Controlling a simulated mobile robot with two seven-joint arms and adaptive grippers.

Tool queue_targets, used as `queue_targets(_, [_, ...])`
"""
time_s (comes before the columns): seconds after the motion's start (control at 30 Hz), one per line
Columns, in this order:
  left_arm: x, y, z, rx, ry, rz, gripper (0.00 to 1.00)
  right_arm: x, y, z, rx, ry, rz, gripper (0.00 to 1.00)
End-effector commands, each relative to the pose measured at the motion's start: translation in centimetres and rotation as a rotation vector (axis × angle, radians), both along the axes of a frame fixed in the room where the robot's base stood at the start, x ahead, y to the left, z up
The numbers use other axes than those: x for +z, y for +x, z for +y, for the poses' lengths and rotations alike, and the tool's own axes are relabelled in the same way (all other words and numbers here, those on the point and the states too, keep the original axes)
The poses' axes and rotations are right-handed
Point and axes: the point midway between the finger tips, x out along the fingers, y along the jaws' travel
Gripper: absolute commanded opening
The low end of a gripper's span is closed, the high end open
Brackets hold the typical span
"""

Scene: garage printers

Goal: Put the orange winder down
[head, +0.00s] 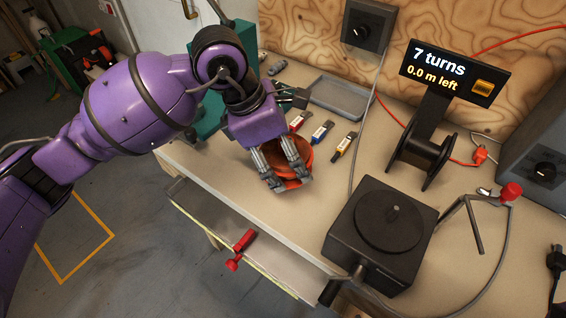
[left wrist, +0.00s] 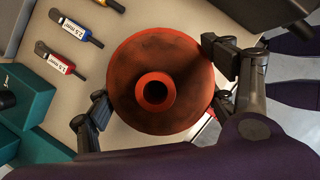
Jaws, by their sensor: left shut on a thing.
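The orange winder (head: 295,158) is a round spool with a hollow hub. It is at the front edge of the workbench in the head view, partly hidden by my fingers. My left gripper (head: 288,180) is shut on it from above. In the left wrist view the winder (left wrist: 188,70) shows its face and hub, with one finger pad of my left gripper (left wrist: 160,90) at each side of its rim. I cannot tell whether its underside touches the bench. My right gripper is not in view.
Red, blue and yellow tagged tools (head: 322,131) lie just behind the winder, near a grey tray (head: 341,97). A black turntable box (head: 380,232) stands to the right, and a display stand (head: 430,120) behind it. An open drawer (head: 235,245) juts out below the bench edge.

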Motion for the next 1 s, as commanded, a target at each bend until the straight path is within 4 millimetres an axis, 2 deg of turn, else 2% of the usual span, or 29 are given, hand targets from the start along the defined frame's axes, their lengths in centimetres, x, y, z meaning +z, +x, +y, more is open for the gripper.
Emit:
queue_targets(0.1, [-1.5, 1.2, 0.3, 0.002, 0.000, 0.001, 0.50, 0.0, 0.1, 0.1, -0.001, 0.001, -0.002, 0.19])
queue_targets(0.4, [-3.4, 2.7, 0.7, 0.001, -0.001, 0.002, 0.50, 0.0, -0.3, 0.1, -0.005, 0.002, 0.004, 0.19])
queue_targets(0.6, [-6.1, 2.6, 0.7, -0.001, -0.001, -0.001, 0.50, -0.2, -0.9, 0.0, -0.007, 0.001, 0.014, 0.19])
queue_targets(1.0, [-6.7, 2.6, 0.6, -0.001, -0.001, -0.001, 0.50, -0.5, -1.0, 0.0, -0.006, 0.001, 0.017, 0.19])
